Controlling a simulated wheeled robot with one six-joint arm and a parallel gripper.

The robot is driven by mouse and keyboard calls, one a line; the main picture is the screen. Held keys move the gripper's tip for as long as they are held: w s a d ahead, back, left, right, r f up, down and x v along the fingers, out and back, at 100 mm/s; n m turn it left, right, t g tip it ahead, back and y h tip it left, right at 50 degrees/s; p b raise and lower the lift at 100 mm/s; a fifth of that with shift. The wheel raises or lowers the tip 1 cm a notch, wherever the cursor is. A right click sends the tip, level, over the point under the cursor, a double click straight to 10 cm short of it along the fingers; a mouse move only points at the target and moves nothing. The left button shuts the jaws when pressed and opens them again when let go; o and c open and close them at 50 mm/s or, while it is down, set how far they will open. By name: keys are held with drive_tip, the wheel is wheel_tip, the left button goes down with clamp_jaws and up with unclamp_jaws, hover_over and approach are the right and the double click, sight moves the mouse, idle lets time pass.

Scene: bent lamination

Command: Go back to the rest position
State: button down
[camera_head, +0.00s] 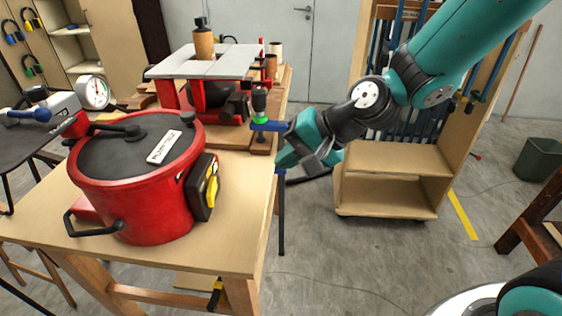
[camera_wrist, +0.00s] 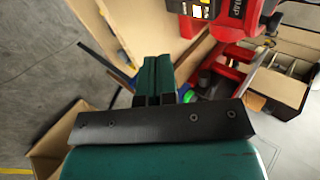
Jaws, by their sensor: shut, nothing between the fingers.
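My gripper (camera_head: 287,163) is at the right edge of the wooden workbench (camera_head: 240,205), in front of a blue clamp (camera_head: 268,126) fixed to that edge. Its fingers are shut with nothing between them. In the wrist view the two teal fingers (camera_wrist: 153,78) lie side by side behind a dark bracket. My teal arm comes in from the upper right in the head view. Whether the fingers touch the clamp cannot be told.
A red pot (camera_head: 135,190) with a black lid stands on the bench. A red machine with a grey top (camera_head: 205,62) stands behind it. A wooden rack (camera_head: 395,160) stands right of the bench. A green bin (camera_head: 540,158) is at far right. Open floor lies between.

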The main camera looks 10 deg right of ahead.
drive_tip(key=s+d+r+n+g+h, duration=0.2)
drive_tip(key=s+n, duration=0.4)
drive_tip(key=s, duration=0.3)
drive_tip(key=s+d+r+n+g+h, duration=0.1)
drive_tip(key=s+r+n, duration=0.4)
drive_tip(key=s, duration=0.5)
drive_tip(key=shift+d+r+n+g+h, duration=0.3)
drive_tip(key=shift+d+n+g+h, duration=0.1)
drive_tip(key=shift+d+h, duration=0.25)
